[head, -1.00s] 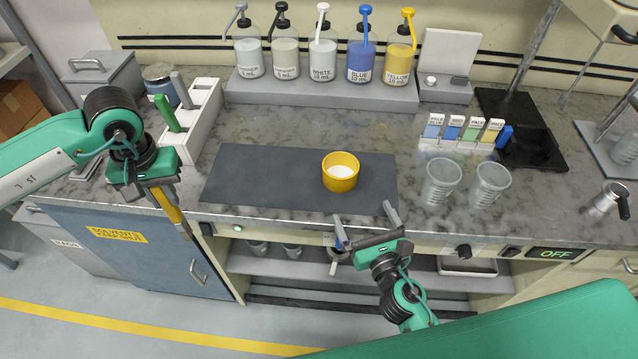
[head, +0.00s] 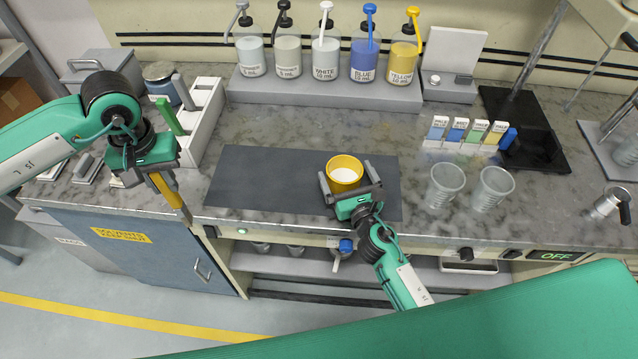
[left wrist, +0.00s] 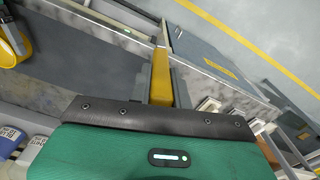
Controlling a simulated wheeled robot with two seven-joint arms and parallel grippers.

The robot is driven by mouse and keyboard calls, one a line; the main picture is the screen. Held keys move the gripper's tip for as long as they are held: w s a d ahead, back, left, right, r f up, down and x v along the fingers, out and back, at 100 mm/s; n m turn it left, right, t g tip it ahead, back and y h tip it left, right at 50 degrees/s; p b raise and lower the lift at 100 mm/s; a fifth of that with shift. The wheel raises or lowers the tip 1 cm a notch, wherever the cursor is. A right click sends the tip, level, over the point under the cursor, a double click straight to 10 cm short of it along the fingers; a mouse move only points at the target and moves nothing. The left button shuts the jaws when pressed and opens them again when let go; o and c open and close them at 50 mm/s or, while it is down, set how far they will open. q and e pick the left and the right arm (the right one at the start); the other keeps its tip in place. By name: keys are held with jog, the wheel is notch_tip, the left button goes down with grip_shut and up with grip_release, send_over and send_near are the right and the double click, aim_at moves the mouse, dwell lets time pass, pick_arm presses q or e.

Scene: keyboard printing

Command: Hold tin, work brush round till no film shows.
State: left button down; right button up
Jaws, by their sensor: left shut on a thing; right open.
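The yellow tin (head: 345,168), with a whitish inside, stands upright on the dark mat (head: 262,180). My right gripper (head: 350,182) is open, with its fingers on either side of the tin; I cannot tell whether they touch it. My left gripper (head: 160,182) is shut on the yellow handle of the brush (head: 168,193), which hangs tilted over the counter's front edge, away from the tin. The brush (left wrist: 160,75) also shows between the fingers in the left wrist view, and part of the tin (left wrist: 14,40) shows at its upper left.
A white rack (head: 205,118) with a green-handled tool stands beside my left arm. Pump bottles (head: 325,58) line the back shelf. Two clear cups (head: 445,185) and a row of colour cards (head: 466,133) stand right of the mat. The mat's left part is clear.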

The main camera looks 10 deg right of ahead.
jog(key=shift+w+a, duration=0.1)
jog(key=shift+w, duration=0.7)
jog(key=shift+c, duration=0.4)
jog(key=c, duration=1.2)
